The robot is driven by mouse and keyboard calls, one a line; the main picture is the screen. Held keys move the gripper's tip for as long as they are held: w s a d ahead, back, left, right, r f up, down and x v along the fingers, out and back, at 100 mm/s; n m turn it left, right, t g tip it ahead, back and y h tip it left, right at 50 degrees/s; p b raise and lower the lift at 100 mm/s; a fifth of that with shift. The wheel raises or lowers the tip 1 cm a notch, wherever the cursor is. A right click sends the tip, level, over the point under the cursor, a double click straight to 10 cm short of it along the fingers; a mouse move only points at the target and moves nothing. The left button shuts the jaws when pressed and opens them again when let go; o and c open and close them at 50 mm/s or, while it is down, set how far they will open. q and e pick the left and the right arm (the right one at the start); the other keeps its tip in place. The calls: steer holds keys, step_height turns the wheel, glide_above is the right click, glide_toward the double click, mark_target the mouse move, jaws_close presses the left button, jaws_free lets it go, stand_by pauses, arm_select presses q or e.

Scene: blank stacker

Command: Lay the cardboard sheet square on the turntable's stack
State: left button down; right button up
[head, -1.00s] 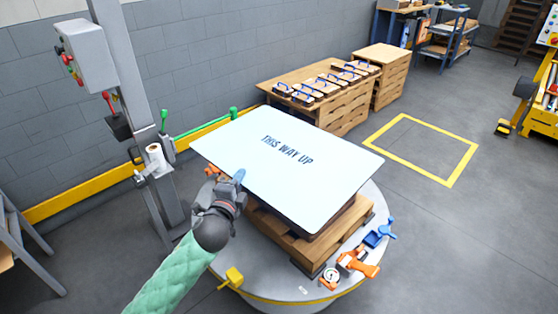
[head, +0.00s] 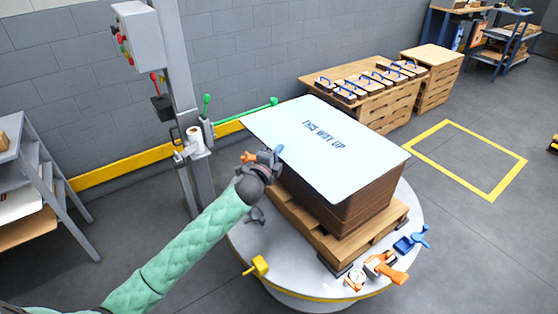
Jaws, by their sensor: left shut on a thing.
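The pale cardboard sheet (head: 315,165), printed "THIS WAY UP", lies roughly flat over the brown stack (head: 345,210). Its left corner reaches out past the stack's left side. The stack's front and right sides show below the sheet; its top is hidden, and I cannot tell whether the sheet touches it. The stack stands on a wooden pallet (head: 345,257) on the round grey turntable (head: 285,278). My left gripper (head: 273,157) is at the sheet's near left edge and shut on it; its fingertips are partly hidden. My right gripper is out of view.
Blue and orange tools (head: 385,268) and a round gauge (head: 355,279) lie on the turntable's front right. A grey mast (head: 178,70) with a green lever (head: 245,111) stands behind left. A yellow floor square (head: 465,160) at right is empty.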

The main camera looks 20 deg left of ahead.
arm_select(q)
steer(key=shift+w+a+f, duration=0.2)
steer(key=shift+w+f, duration=0.2)
steer(key=shift+w, duration=0.2)
steer(key=shift+f, duration=2)
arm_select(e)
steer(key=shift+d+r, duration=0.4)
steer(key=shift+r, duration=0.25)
arm_select(q)
steer(key=shift+f, duration=0.15)
steer(key=c, duration=1.6)
jaws_free()
steer(key=shift+o, duration=0.2)
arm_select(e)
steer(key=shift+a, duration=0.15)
